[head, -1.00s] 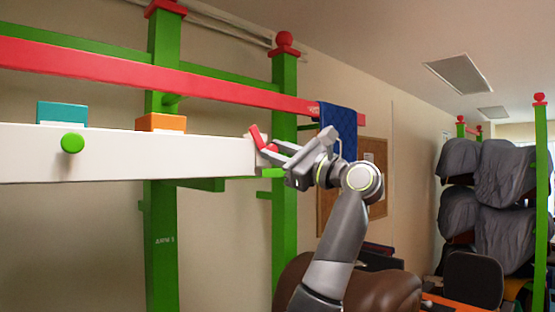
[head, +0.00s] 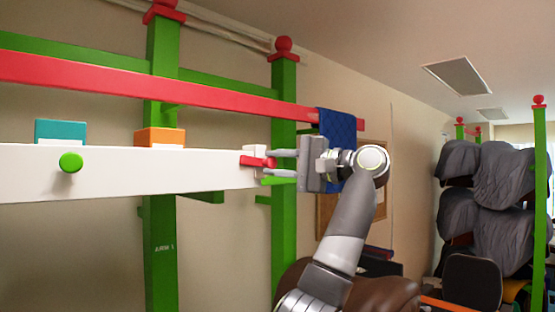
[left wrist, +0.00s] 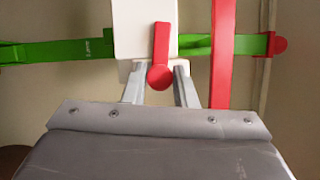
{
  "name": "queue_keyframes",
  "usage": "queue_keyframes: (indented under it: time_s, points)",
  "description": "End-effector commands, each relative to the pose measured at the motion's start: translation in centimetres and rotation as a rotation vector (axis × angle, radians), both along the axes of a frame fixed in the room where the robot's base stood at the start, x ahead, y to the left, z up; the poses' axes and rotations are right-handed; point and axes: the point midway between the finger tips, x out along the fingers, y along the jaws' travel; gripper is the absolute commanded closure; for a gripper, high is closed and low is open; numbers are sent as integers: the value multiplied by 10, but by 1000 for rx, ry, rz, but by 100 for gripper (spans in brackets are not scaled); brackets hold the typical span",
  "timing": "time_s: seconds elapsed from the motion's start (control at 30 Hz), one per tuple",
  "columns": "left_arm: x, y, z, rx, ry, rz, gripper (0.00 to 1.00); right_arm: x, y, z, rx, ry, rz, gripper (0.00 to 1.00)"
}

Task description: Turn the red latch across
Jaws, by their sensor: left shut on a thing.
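The red latch (head: 258,162) sits at the right end of the white beam (head: 120,152). In the head view it lies about level, along the beam. In the left wrist view the latch (left wrist: 161,52) has a round end near me and a straight arm pointing away over the white surface (left wrist: 131,30). My left gripper (head: 282,163) is shut on the latch, one finger above it and one below; the left wrist view shows its fingers (left wrist: 160,82) on either side of the round end. My right gripper is not in view.
A green post (head: 284,110) stands just behind the gripper. A red rail (head: 180,86) runs above the beam, with a blue cloth (head: 337,125) hanging near its end. A teal block (head: 60,131) and an orange block (head: 160,137) sit on the beam; a green knob (head: 70,162) sticks out in front.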

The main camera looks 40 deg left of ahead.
Motion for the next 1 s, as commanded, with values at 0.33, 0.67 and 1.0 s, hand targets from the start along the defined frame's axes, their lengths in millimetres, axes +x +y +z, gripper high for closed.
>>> queue_keyframes:
  time_s: [0.33,0.67,1.0]
  points:
    - [0,0,0,-12,-116,-2,98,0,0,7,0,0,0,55]
    - [0,0,0,-12,-131,-1,98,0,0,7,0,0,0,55]
    - [0,0,0,-12,-130,-1,55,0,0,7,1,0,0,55]
